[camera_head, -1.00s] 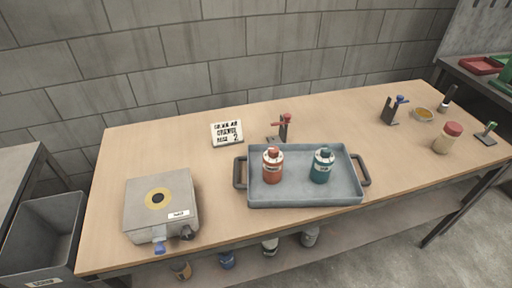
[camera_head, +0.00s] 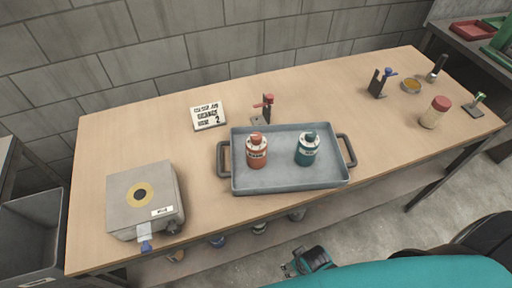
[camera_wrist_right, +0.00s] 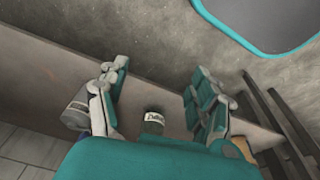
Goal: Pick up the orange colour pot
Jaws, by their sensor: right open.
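The orange colour pot (camera_head: 257,153) stands upright in the left part of a grey tray (camera_head: 290,179) on the workbench. A teal pot (camera_head: 307,151) stands to its right in the same tray, with a gap between them. My right gripper (camera_head: 291,269) shows at the bottom of the head view, in front of the bench and well apart from the tray. In the right wrist view my right gripper (camera_wrist_right: 158,88) has its fingers wide apart with nothing between them. The orange pot cannot be made out there. My left gripper is not in view.
A grey box-shaped device (camera_head: 145,200) stands at the bench's left. A sign (camera_head: 208,117) and a red-topped stand (camera_head: 265,107) are behind the tray. A red-lidded jar (camera_head: 434,112) and a small bowl (camera_head: 411,86) are at the right. Several containers sit on a shelf below.

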